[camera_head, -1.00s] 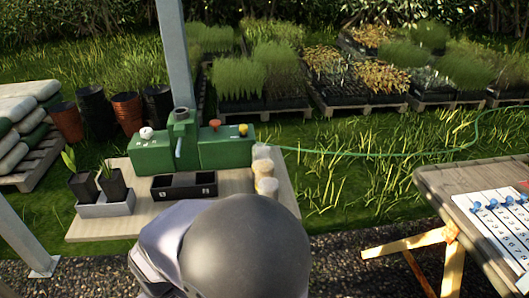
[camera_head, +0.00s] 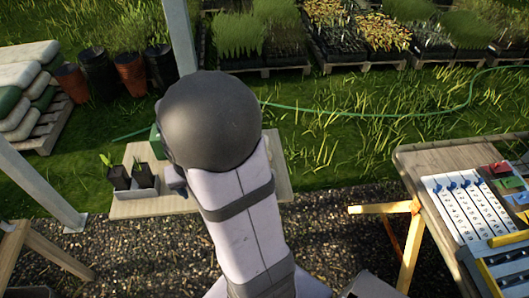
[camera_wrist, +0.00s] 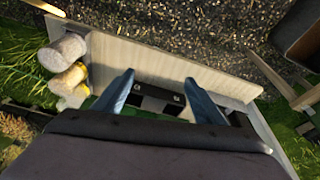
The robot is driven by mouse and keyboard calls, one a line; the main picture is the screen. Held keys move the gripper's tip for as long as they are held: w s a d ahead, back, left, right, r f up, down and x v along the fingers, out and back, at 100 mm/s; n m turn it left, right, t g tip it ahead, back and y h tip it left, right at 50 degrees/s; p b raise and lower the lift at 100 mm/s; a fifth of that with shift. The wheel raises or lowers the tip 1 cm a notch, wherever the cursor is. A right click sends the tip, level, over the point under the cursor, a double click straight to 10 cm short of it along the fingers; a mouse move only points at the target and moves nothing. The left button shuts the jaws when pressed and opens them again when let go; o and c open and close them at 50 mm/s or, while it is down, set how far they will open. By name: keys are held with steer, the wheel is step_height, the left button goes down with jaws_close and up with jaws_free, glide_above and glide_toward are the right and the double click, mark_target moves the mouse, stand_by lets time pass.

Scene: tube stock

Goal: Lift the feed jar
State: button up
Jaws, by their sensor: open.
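Several pale jars with light lids stand together at the left end of the wooden bench (camera_wrist: 160,62) in the wrist view. One is the outermost jar (camera_wrist: 62,53), and another jar (camera_wrist: 67,79) is just below it. No readable label shows which is the feed jar. My gripper (camera_wrist: 159,77) is open and empty, its two blue-grey fingers apart over the bench. The jars are to the left of the fingers, clear of them.
A black divided tray (camera_wrist: 157,98) lies on the bench, seen between the fingers. In the head view, two black pots (camera_head: 119,177) sit in a grey tray (camera_head: 134,202) at the bench's left. A second table (camera_head: 420,160) with numbered boards (camera_head: 468,208) stands at right.

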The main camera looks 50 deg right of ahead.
steer(key=s+d+m+g+h, duration=0.1)
steer(key=s+d+m, duration=0.3)
steer(key=d, duration=0.6)
steer(key=s+d+m+g+h, duration=0.15)
steer(key=d+m, duration=0.35)
steer(key=d, duration=0.5)
steer(key=shift+t, duration=0.45)
steer(key=shift+w+d+p+x, duration=0.15)
steer(key=shift+p+x, duration=0.1)
steer(key=shift+x, duration=1.55)
steer(key=shift+w+d+p+x, duration=0.1)
steer(key=shift+d+p+x, duration=0.1)
steer(key=shift+x, duration=1.65)
steer(key=shift+a+r, duration=0.1)
steer(key=shift+r, duration=0.05)
steer(key=shift+c, duration=0.4)
steer(key=c, duration=1.1)
steer(key=shift+c, duration=0.2)
steer(key=shift+r, duration=0.1)
